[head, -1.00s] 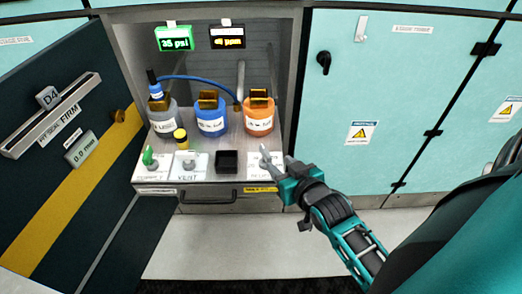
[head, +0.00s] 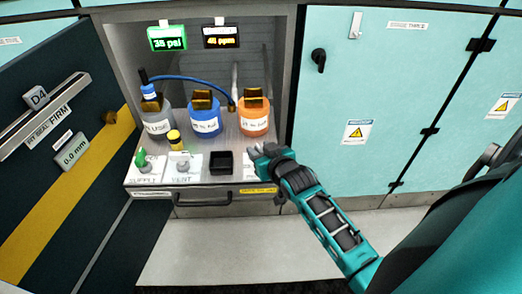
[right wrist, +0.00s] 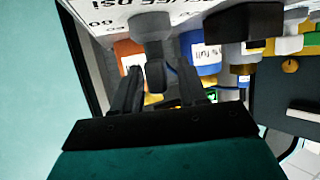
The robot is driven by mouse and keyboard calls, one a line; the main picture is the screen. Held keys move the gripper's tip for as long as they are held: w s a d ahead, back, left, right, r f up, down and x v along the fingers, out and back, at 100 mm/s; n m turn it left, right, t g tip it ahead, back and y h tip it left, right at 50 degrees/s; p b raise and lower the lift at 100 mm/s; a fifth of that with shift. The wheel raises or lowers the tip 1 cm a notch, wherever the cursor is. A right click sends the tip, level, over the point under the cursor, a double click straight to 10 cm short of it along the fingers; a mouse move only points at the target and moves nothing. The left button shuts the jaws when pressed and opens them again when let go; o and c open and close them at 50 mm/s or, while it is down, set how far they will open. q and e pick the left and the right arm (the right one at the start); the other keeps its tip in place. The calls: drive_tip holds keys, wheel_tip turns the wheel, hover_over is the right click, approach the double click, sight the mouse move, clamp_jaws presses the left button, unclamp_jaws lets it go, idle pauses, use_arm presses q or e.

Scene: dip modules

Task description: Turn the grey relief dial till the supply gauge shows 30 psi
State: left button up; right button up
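The grey relief dial (right wrist: 153,30) hangs from its white plate (right wrist: 107,17), marked "psi", at the top of the right wrist view. My right gripper (right wrist: 157,92) is open, its two dark fingers on either side of the dial's knob with gaps visible. In the head view my right gripper (head: 262,150) is over the right end of the shelf and hides the relief dial. The green supply gauge (head: 168,38) seems to read 35 psi. My left gripper is not in view.
Behind are a grey bottle (head: 154,118), a blue bottle (head: 205,118) and an orange bottle (head: 253,115). An open dark door (head: 60,200) is at the left.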

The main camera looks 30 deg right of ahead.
drive_tip(key=c, duration=0.5)
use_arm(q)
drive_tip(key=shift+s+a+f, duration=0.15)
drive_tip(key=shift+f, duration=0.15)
use_arm(e)
clamp_jaws()
drive_tip(key=shift+r+n+y+p, duration=0.15)
drive_tip(key=shift+n+y+p, duration=0.25)
drive_tip(key=shift+w+n+y, duration=0.1)
drive_tip(key=shift+n+y, duration=0.6)
drive_tip(key=shift+y, duration=0.2)
drive_tip(key=shift+a+n+y, duration=0.1)
drive_tip(key=shift+n+y, duration=0.7)
drive_tip(key=shift+y, duration=0.1)
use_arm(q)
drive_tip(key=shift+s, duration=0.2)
use_arm(e)
drive_tip(key=shift+n+y, duration=0.3)
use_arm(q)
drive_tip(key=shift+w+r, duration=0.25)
